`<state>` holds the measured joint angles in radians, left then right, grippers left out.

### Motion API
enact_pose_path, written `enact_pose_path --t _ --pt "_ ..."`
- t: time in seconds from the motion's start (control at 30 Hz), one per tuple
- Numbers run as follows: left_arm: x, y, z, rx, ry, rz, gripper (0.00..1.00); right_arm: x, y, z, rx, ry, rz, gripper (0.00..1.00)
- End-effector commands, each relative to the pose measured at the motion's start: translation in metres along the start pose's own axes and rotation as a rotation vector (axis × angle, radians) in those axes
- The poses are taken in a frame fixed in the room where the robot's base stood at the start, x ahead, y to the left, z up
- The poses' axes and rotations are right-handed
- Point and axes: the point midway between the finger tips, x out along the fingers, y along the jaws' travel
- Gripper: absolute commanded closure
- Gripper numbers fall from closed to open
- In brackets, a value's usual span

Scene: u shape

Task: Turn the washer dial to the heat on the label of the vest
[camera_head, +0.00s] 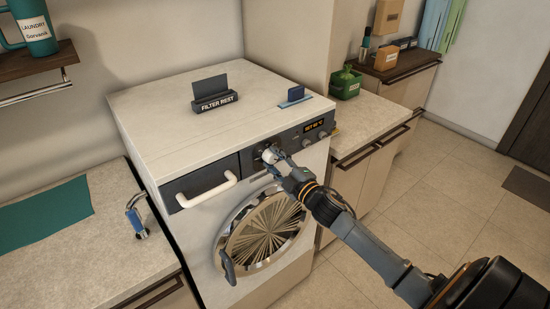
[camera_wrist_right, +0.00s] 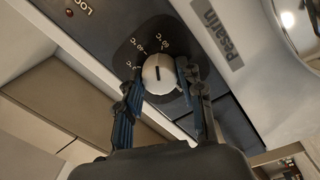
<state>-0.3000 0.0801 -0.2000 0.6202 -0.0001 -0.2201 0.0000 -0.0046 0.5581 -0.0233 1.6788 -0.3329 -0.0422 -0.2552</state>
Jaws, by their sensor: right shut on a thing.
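The white washer (camera_head: 160,105) stands between two counters. Its round white dial (camera_wrist_right: 158,72) sits on the dark front panel, with a short black mark on its face. Several temperature marks in °C ring the dial, but most are too small or hidden to read surely. The lit display (camera_head: 314,126) seems to read "HOT 60 °C". My right gripper (camera_head: 274,158) is shut on the dial, and its fingers (camera_wrist_right: 160,88) sit on either side of it in the wrist view. I cannot make out a vest or its label. My left gripper is not in view.
A white drawer handle (camera_head: 207,191) and the round door (camera_head: 262,232) are close to the right gripper. A "FILTER REST" holder (camera_head: 214,101) and a blue item (camera_head: 296,93) stand on the washer top. A green box (camera_head: 345,82) is on the right counter. The floor in front is clear.

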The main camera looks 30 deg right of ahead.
Motion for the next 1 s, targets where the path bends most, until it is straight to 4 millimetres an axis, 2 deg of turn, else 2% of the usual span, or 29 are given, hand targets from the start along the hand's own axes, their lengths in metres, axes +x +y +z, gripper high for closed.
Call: enact_pose_path --t 0.3,0.87,0.9,1.0 --pt "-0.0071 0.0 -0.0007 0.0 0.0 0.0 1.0 0.0 0.0003 0.0004 0.135 -0.01 -0.002 0.94" --pt "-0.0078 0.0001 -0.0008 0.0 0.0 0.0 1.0 -0.0001 -0.0005 0.0005 0.166 -0.011 -0.002 0.94" --pt "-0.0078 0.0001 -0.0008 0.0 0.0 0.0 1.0 -0.0001 -0.0005 0.0005 0.165 -0.011 -0.002 0.6" --pt "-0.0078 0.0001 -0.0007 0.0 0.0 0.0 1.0 -0.0001 -0.0005 0.0004 0.165 -0.011 -0.002 0.4"
